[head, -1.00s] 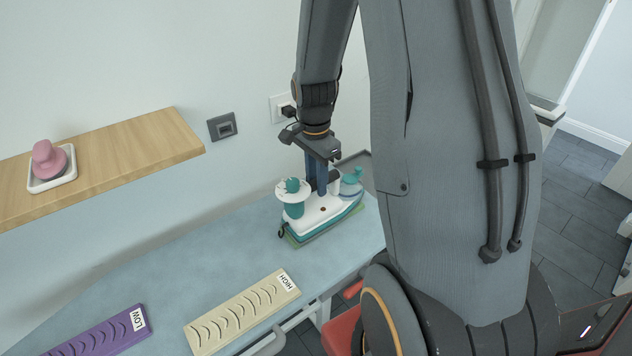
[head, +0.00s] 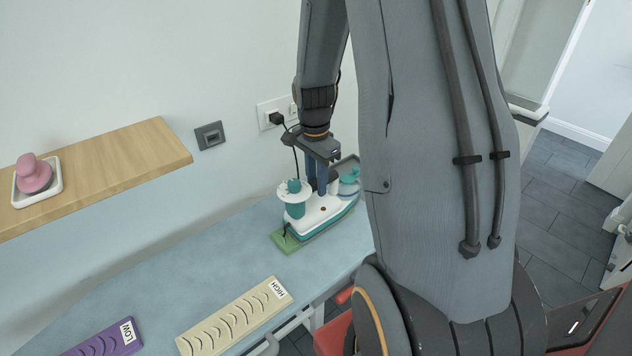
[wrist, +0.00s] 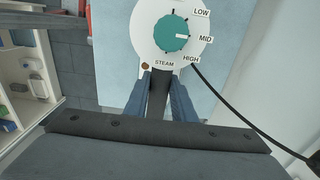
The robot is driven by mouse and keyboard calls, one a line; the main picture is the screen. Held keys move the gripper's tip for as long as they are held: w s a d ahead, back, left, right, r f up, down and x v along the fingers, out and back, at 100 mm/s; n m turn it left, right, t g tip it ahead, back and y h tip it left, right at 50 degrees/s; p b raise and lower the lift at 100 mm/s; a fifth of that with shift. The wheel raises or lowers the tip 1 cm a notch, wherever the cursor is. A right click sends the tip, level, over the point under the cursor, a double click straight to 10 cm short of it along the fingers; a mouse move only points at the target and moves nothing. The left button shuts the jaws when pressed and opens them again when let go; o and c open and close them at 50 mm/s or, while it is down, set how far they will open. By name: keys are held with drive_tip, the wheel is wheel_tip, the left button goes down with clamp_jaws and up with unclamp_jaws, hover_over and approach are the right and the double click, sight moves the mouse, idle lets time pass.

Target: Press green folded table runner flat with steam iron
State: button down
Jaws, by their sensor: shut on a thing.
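The white and teal steam iron (head: 318,222) rests on the green folded table runner (head: 281,243) at the far end of the ironing board. The runner's near-left end is bare, and the iron hides most of the rest. My gripper (head: 321,188) is shut on the iron from above. In the wrist view, my gripper's blue fingers (wrist: 160,95) reach down beside the iron's teal dial (wrist: 171,33). The dial's white mark points towards MID, between LOW and HIGH. A STEAM label and a small brown button sit below the dial.
On the pale blue ironing board (head: 185,285) lie a cream runner labelled HIGH (head: 235,316) and a purple runner labelled LOW (head: 105,342). A black cord (wrist: 240,112) runs from the iron to a wall plug (head: 276,119). A wooden shelf (head: 110,165) holds a pink object.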

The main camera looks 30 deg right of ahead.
sight(298, 191)
drive_tip(key=shift+d, duration=0.1)
drive_tip(key=shift+w+d, duration=0.1)
drive_tip(key=shift+d, duration=0.85)
drive_tip(key=shift+s+a+p, duration=0.15)
drive_tip(key=shift+a+p, duration=0.05)
drive_tip(key=shift+a, duration=0.8)
drive_tip(key=shift+s+a+p, duration=0.1)
drive_tip(key=shift+a+p, duration=0.05)
drive_tip(key=shift+a, duration=0.95)
drive_tip(key=shift+s+a+r, duration=0.1)
drive_tip(key=shift+s+a, duration=0.05)
drive_tip(key=shift+a, duration=0.8)
drive_tip(key=shift+s+a+r, duration=0.1)
drive_tip(key=shift+a, duration=0.85)
drive_tip(key=shift+a, duration=0.1)
